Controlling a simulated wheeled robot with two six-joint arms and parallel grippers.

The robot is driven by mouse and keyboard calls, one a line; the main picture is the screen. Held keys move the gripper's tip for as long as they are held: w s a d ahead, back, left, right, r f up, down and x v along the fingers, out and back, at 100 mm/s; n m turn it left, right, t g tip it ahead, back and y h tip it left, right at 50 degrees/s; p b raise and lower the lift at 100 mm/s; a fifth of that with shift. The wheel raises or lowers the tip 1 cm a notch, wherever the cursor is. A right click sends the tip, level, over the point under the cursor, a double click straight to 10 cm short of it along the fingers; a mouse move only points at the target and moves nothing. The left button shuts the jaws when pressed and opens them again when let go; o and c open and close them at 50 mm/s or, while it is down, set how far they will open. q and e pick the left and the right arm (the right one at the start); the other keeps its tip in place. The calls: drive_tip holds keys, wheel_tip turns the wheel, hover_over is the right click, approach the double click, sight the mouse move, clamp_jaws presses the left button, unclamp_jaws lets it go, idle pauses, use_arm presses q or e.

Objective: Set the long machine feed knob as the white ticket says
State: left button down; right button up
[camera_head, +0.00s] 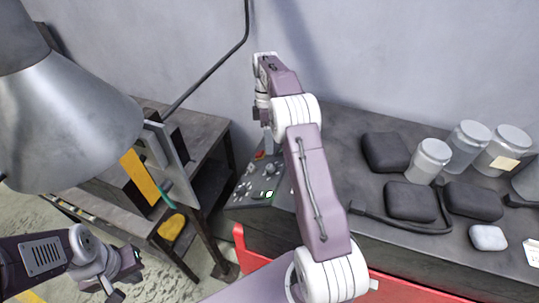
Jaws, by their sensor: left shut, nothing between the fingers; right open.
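The control panel (243,197) sits at the left end of the dark bench, with several small light knobs and buttons and a red part on it. I cannot tell which knob is the feed knob, and no setting is readable. My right gripper (267,146) points down just above the panel's back part. It is open, its fingertips are small, and I cannot tell whether it touches a knob. A white ticket (532,252) with small dark marks lies at the right edge, cut off and unreadable. My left gripper (124,286) is shut and empty at lower left, away from the panel.
Several dark pouches (411,201), grey jars (468,145) and a small white pad (488,237) stand on the bench right of my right arm. A grey lamp-like cone (70,125) fills the upper left. A lower table with a machine (160,160) stands left.

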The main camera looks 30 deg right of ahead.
sight(269, 166)
drive_tip(key=p+x, duration=0.1)
drive_tip(key=x, duration=0.8)
drive_tip(key=shift+w, duration=0.15)
drive_tip(key=shift+a, duration=0.1)
clamp_jaws()
